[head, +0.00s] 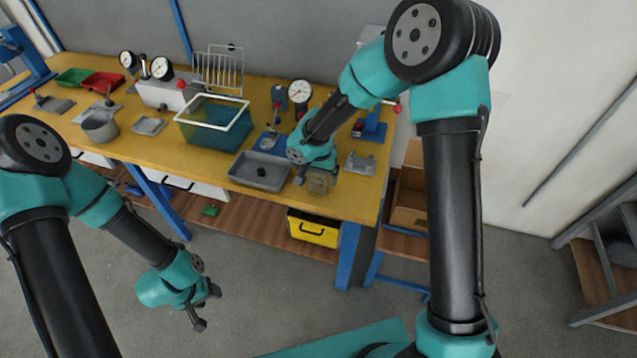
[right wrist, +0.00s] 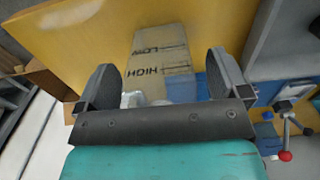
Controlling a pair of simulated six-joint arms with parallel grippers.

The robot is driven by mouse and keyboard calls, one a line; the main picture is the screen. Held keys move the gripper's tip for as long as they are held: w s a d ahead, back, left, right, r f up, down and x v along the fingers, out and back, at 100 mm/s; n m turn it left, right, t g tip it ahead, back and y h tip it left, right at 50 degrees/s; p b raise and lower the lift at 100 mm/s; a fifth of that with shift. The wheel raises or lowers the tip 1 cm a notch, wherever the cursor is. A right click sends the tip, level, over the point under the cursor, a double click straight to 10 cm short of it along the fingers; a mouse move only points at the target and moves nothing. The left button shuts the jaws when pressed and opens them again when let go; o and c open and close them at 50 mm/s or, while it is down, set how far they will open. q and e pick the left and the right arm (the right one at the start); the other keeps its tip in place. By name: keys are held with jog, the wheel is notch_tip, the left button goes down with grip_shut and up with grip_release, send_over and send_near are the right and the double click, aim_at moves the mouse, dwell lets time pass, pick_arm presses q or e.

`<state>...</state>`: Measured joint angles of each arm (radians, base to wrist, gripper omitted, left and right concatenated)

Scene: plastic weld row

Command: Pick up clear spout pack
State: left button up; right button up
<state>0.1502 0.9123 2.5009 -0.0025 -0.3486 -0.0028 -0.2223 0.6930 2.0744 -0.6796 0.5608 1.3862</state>
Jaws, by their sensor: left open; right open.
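A see-through pack with dark LOW and HIGH lettering, which looks like the clear spout pack (right wrist: 158,52), lies on the yellow bench top in the right wrist view. A whitish translucent part, perhaps its spout, shows at its near left. My right gripper (right wrist: 160,72) is open, with its fingers on either side of the pack's near part; I cannot tell whether they touch it. In the head view the right gripper (head: 314,182) is low at the bench's front edge and hides most of that spot. My left gripper (head: 207,306) is open and empty above the floor, away from the bench.
A grey tray (head: 258,172) stands just left of the right gripper. A teal bin with a white rim (head: 214,122) is behind it.

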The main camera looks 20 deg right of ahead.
jog(key=shift+c, duration=0.3)
jog(key=c, duration=0.9)
jog(key=shift+r, duration=0.15)
jog(key=shift+c, duration=0.2)
jog(key=shift+r, duration=1.4)
jog(key=shift+s+r, duration=0.2)
jog(key=shift+r, duration=0.15)
jog(key=s+a+r, duration=0.1)
jog(key=s+a, duration=0.3)
jog(key=s, duration=1.1)
jog(key=shift+r, duration=0.15)
jog(key=shift+a, duration=0.1)
